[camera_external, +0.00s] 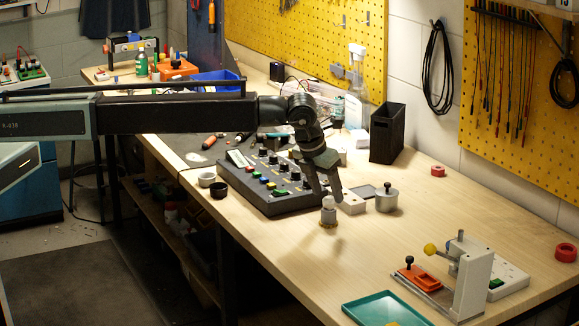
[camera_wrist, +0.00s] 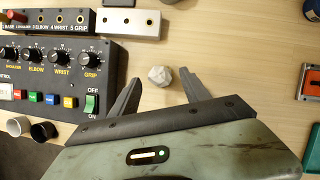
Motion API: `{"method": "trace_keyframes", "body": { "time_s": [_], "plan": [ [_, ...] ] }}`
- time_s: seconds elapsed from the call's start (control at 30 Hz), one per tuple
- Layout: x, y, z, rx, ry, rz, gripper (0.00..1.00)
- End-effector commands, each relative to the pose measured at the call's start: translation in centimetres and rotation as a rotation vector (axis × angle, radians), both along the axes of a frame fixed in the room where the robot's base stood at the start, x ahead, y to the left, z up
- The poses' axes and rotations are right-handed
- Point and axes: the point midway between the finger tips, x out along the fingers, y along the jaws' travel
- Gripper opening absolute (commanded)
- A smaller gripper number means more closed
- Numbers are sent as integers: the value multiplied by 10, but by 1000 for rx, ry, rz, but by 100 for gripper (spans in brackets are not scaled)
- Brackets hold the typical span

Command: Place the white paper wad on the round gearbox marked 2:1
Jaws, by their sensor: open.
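A crumpled white-grey paper wad (camera_wrist: 159,76) shows just beyond and between my fingertips in the wrist view. In the external view a small whitish lump (camera_external: 328,202) tops a small round grey piece with a brownish base (camera_external: 328,219). The lump seems to be the wad, resting on that piece. My gripper (camera_external: 331,202) points down right over it, and its fingers are spread in the wrist view (camera_wrist: 159,77). No wad is clamped. A larger round grey piece with a knob (camera_external: 387,202) stands to the right. I cannot read a 2:1 mark on either round piece.
A dark control box (camera_external: 262,190) with knobs and coloured buttons lies left of my gripper. A pale block with holes (camera_wrist: 128,23) is close beyond the wad. A black bin (camera_external: 387,133) stands behind. The bench front right of the gripper is mostly clear, up to a teal tray (camera_external: 384,309).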

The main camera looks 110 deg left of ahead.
Motion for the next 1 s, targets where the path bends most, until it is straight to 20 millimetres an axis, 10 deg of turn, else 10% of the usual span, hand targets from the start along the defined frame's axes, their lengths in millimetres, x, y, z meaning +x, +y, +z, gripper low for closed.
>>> {"method": "trace_keyframes", "body": {
  "time_s": [0.4, 0.83, 1.0],
  "plan": [
    [-16, -31, 92, 1, 0, -1, 55],
    [-19, -37, 95, -2, -2, 6, 55],
    [-63, -95, 91, -97, -72, 247, 55]
  ]
}}
